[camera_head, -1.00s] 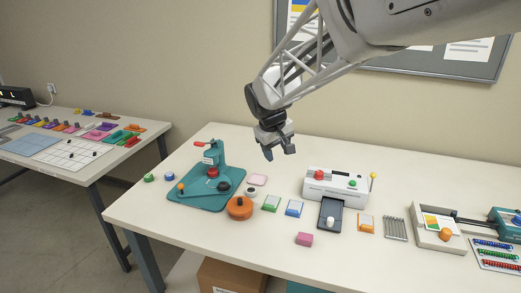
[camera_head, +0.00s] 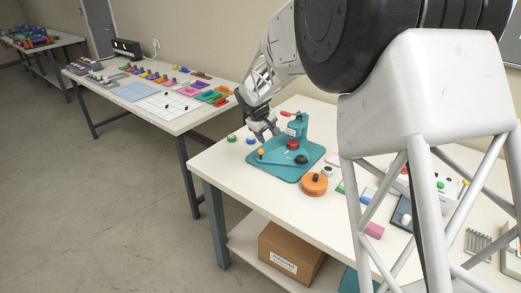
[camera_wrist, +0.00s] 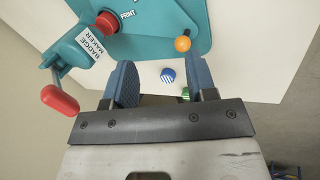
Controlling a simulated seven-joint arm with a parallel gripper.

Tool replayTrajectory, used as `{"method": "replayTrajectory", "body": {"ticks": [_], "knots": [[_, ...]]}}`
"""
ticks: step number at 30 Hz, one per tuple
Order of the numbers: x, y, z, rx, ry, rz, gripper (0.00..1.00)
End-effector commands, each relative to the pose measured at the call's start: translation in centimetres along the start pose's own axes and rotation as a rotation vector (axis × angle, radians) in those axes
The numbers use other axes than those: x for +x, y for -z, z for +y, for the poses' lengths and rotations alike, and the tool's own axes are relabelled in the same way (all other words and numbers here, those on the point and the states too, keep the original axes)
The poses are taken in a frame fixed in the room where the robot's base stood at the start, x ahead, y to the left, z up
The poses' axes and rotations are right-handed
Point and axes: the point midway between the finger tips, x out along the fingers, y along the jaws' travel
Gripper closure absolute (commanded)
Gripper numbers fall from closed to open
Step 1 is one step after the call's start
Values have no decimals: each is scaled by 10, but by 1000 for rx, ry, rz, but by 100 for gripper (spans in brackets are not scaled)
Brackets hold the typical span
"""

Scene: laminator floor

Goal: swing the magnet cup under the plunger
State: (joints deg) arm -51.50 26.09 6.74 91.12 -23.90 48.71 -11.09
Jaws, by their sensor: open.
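The teal badge maker (camera_head: 284,172) stands on the near table, with a red plunger (camera_head: 292,145) and a red-tipped lever (camera_head: 287,113) above its base. A dark round cup (camera_head: 301,159) sits on the base to the right of the plunger, not under it. An orange ball knob (camera_head: 261,152) is at the left end of the swing plate. My gripper (camera_head: 268,134) is open and empty above the knob side of the press. In the wrist view, the orange knob (camera_wrist: 182,43) lies just beyond the open fingers, and the plunger (camera_wrist: 107,22) is at upper left; the cup is out of view.
Blue (camera_head: 250,140) and green (camera_head: 232,138) round pieces sit left of the press. An orange round container (camera_head: 314,184) and a small white-and-black piece (camera_head: 327,171) stand to its right. My arm hides much of the right table. Bare tabletop lies in front of the press.

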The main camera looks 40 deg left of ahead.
Motion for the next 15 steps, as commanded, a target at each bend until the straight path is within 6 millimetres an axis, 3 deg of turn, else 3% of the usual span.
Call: {"method": "replayTrajectory", "body": {"ticks": [3,6,15], "knots": [[9,25,-18,-39,-5,5,48],[14,36,-27,-57,-9,8,48],[16,42,-31,-66,-11,9,48]]}}
